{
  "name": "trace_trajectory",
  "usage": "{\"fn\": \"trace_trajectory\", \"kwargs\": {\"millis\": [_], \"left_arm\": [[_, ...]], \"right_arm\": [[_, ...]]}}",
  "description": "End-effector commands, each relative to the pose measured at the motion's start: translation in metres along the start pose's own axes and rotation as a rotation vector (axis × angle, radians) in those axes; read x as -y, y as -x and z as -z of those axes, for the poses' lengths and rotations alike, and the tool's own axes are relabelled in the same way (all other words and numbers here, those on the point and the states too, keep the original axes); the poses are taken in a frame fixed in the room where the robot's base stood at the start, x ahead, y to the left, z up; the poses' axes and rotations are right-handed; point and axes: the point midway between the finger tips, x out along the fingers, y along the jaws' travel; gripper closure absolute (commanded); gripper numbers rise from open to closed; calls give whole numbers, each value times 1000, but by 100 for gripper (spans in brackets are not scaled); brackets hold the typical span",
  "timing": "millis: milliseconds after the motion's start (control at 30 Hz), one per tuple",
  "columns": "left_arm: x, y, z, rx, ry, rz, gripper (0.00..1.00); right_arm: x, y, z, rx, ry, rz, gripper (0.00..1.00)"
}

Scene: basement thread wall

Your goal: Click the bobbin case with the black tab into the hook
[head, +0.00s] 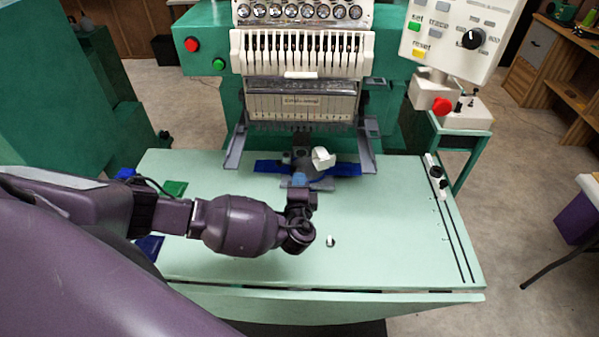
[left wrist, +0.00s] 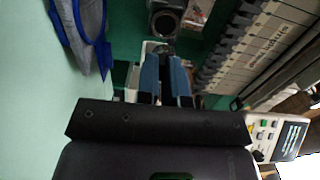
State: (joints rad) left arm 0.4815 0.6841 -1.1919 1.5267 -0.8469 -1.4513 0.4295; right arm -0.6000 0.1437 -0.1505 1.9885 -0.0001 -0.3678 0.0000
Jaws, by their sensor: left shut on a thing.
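My left gripper (head: 299,180) reaches in from the left, over the pale green table at the front of the sewing machine. In the left wrist view its two blue fingers (left wrist: 166,78) are closed on a small dark thing at their tips. I take this to be the bobbin case with the black tab, but the fingers hide most of it. A round metal ring with a dark opening, which looks like the hook (left wrist: 165,22), lies just beyond the fingertips. I cannot tell whether the held piece touches it. My right gripper is not in view.
A small metal piece (head: 331,240) lies on the table (head: 400,255). A white cup-like part (head: 322,157) is beside the gripper. The needle heads (head: 300,105) hang above. A green block (head: 174,188) is at left. The table's right half is mostly clear.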

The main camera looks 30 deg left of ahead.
Motion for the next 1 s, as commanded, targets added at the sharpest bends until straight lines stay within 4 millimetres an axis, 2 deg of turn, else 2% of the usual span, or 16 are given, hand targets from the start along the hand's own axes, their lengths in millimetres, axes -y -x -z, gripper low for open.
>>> {"fn": "trace_trajectory", "kwargs": {"millis": [267,1000], "left_arm": [[1,-8,1,-18,0,18,100],[1,-62,2,-15,1,15,100]], "right_arm": [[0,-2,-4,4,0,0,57],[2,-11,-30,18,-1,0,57]]}}
